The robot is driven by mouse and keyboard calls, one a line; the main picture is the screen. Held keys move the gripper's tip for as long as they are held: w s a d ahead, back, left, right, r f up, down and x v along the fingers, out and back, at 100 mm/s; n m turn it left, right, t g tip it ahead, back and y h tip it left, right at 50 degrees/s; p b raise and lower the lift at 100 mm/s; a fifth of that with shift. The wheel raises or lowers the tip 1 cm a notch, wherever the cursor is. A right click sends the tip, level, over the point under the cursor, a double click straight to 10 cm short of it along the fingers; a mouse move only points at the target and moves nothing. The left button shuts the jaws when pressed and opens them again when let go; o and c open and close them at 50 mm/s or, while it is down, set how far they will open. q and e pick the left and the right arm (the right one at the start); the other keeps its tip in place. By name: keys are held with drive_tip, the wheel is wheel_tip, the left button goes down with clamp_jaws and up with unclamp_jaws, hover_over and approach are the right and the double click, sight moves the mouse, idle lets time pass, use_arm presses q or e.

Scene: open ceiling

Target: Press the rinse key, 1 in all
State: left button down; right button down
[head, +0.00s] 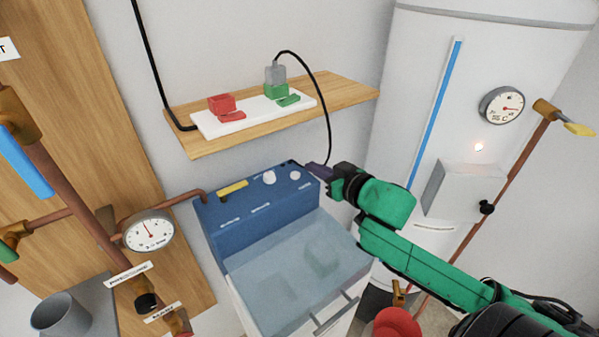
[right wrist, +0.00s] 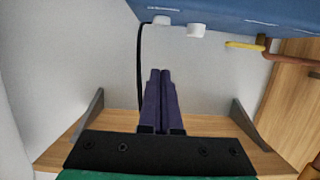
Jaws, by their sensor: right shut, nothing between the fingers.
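The blue control panel (head: 250,215) of the washing machine stands below the wooden shelf, with small white labels on its front. I cannot tell which part is the rinse key; the lettering is too small. My right gripper (head: 318,169) is at the panel's top right corner, its dark purple fingers shut and empty. In the right wrist view the shut fingers (right wrist: 160,100) point toward the panel (right wrist: 240,10), apart from the knobs in the picture. My left gripper is out of view.
A yellow lever (head: 232,188) sits by the copper pipe at the panel's left. Above, the shelf (head: 345,93) holds a white power strip (head: 235,121) with a red and a green switch; a black cable hangs near my gripper. A white boiler (head: 420,100) stands right.

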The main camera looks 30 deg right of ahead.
drive_tip(key=p, duration=0.2)
hover_over(300, 182)
drive_tip(key=shift+w+f, duration=0.1)
drive_tip(key=shift+f, duration=0.45)
wheel_tip(300, 182, down, 4)
drive_tip(key=shift+r, duration=0.2)
drive_tip(key=shift+s+f, duration=0.25)
drive_tip(key=shift+f, duration=0.15)
